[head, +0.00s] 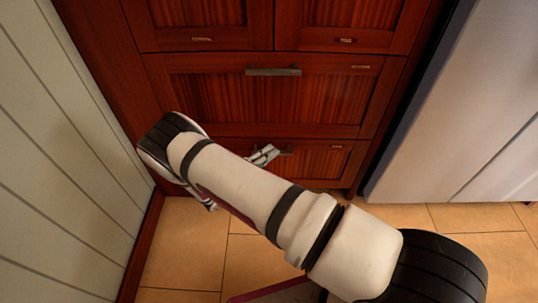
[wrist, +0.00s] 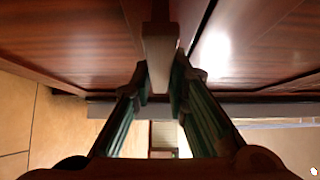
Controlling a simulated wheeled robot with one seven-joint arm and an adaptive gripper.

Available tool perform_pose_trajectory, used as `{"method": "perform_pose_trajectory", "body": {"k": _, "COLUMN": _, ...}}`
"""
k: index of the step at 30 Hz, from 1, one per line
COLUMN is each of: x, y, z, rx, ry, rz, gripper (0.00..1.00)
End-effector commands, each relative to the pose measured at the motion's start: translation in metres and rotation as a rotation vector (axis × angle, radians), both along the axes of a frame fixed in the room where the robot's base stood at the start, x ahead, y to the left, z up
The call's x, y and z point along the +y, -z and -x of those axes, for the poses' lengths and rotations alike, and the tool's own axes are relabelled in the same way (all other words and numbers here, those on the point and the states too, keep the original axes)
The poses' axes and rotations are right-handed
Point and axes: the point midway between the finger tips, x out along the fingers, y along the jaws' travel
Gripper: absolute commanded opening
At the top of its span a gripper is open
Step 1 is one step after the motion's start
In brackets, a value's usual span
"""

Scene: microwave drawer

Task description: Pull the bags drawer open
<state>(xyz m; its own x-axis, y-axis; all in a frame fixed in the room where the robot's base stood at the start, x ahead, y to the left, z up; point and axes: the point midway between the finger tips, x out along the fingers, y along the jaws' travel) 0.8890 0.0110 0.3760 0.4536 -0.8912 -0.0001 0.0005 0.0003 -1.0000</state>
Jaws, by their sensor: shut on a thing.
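A dark red wooden cabinet shows stacked drawers in the head view. The lowest drawer (head: 318,165) has a small label, too small to read, so I cannot tell by its words that it is the bags drawer. Its bar handle (head: 287,151) is partly hidden by my gripper (head: 264,155). In the wrist view the handle (wrist: 160,55) runs between the two fingers of my gripper (wrist: 160,85), which is shut on it. The lowest drawer looks about flush with the cabinet; my arm hides its left part.
A wider drawer (head: 270,100) with its own handle sits above and looks closed. A pale panelled wall (head: 60,150) stands close on the left, a grey appliance (head: 460,100) on the right. Tiled floor (head: 185,245) is clear in front.

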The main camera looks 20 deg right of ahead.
Motion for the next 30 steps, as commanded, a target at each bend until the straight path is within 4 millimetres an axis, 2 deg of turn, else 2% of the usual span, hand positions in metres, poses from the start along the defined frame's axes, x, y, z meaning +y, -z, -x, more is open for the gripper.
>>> {"method": "perform_pose_trajectory", "body": {"k": 5, "x": 0.004, "y": 0.000, "z": 0.010, "rx": 0.000, "ry": -0.001, "rz": -0.001, "gripper": 0.00}}
{"method": "perform_pose_trajectory", "body": {"k": 11, "x": 0.012, "y": 0.000, "z": 0.035, "rx": 0.004, "ry": -0.003, "rz": 0.001, "gripper": 0.00}}
{"method": "perform_pose_trajectory", "body": {"k": 30, "x": 0.050, "y": 0.000, "z": 0.150, "rx": 0.003, "ry": -0.004, "rz": 0.000, "gripper": 0.00}}
